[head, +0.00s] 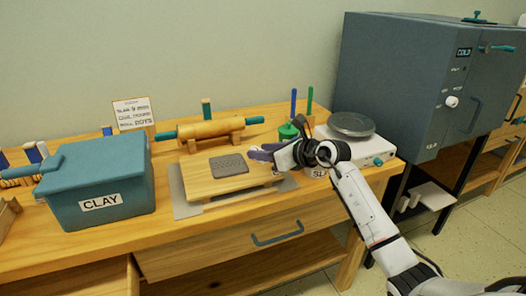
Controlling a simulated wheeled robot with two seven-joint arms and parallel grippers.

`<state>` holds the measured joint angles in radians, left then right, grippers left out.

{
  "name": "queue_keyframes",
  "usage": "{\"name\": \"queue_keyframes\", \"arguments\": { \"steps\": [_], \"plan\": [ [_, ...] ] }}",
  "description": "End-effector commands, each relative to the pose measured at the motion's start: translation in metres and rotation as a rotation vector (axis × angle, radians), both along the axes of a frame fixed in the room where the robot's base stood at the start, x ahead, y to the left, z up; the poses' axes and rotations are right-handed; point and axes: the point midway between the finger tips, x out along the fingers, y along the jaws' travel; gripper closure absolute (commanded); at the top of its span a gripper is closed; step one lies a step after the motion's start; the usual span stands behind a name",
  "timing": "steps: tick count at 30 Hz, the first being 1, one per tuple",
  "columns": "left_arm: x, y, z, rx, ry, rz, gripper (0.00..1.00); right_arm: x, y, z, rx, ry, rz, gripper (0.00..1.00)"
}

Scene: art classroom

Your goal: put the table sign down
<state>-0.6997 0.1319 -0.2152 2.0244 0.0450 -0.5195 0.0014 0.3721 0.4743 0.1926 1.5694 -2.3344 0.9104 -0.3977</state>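A small white sign with dark lettering (132,113) stands upright at the back of the wooden table, behind the clay bin and against the wall side. Its lower part is hidden by things in front. My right gripper (262,152) is over the right end of the wooden board, well to the right of the sign and apart from it. A greyish-purple shape shows at its fingertips; I cannot tell if it is the fingers or a held thing. My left gripper is not in view.
A teal bin marked CLAY (98,203) stands at left. A dark slab (228,165) lies on a raised wooden board (205,184). A rolling pin (210,128) rests behind it. A white scale (373,152) and blue-grey kiln (402,75) are at right.

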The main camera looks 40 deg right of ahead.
Motion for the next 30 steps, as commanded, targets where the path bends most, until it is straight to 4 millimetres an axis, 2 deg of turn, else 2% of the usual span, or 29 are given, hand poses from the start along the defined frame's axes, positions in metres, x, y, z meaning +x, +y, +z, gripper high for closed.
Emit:
{"name": "queue_keyframes", "arguments": {
  "steps": [8,11,21,25,30],
  "plan": [
    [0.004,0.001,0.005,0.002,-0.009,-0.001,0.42,-0.003,-0.001,0.005,-0.001,0.0,0.0,0.65],
    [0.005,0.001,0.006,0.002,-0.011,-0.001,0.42,-0.016,-0.004,0.01,-0.003,-0.001,-0.001,0.65],
    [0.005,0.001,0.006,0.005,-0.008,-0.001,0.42,-0.082,-0.013,0.038,-0.003,0.001,0.001,0.65],
    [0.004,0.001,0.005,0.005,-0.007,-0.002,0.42,-0.099,-0.016,0.044,-0.001,0.002,0.0,0.65],
    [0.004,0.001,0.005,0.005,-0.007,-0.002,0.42,-0.109,-0.017,0.049,0.0,0.0,0.0,0.65]
  ]
}}
